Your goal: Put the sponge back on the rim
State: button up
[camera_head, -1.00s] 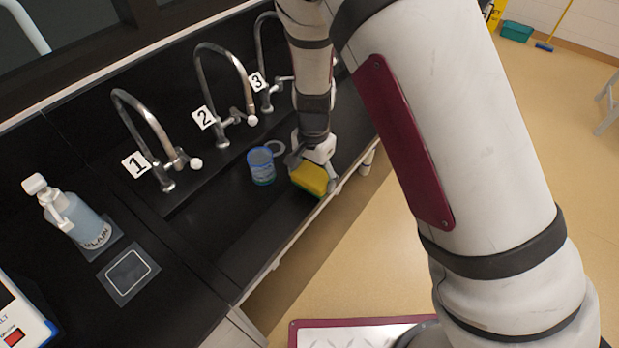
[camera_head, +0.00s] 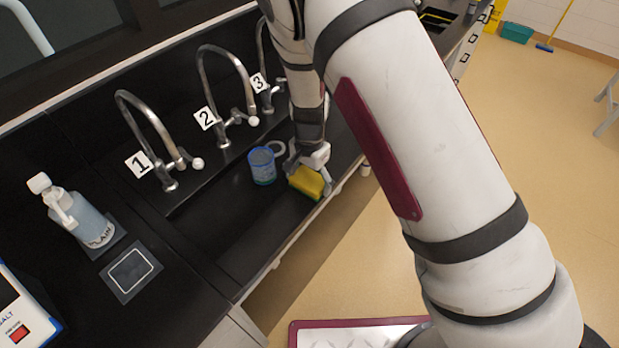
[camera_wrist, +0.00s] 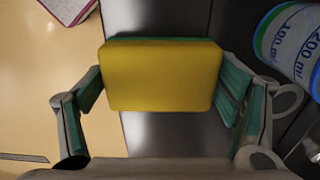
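A yellow sponge (camera_head: 306,182) with a green side is between the fingers of my gripper (camera_head: 310,178), over the front rim (camera_head: 285,250) of the black sink. In the wrist view the sponge (camera_wrist: 160,76) fills the space between the fingers of my gripper (camera_wrist: 163,88), which touch its left and right ends. The sponge straddles the border between the dark sink side and the pale floor. Whether its underside touches the rim is hidden.
A blue-marked beaker (camera_head: 262,166) stands in the sink left of the sponge and shows close by in the wrist view (camera_wrist: 290,45). Taps 1 (camera_head: 150,140), 2 (camera_head: 230,95) and 3 line the back. A soap bottle (camera_head: 80,215) stands at left.

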jog(key=shift+o, duration=0.5)
jog(key=shift+r, duration=0.1)
notch_tip(320, 180, up, 11)
notch_tip(320, 180, up, 11)
jog(key=n+y, duration=0.1)
jog(key=y, duration=0.1)
send_over(309, 178)
jog(key=s+d, duration=0.3)
jog(key=d, duration=0.2)
jog(key=s+d+r+n+t+h, duration=0.1)
jog(key=s+d+r+n+t, duration=0.1)
jog(key=s+d+r, duration=0.4)
jog(key=s+d+r+n+t+h, duration=0.1)
jog(key=s+d+r+n+t, duration=0.2)
jog(key=s+d+r, duration=0.4)
jog(key=s+r+n, duration=0.1)
jog(key=s+r, duration=0.1)
jog(key=s, duration=0.5)
jog(key=shift+n+t+b, duration=0.3)
jog(key=shift+b, duration=0.05)
jog(key=shift+d, duration=0.1)
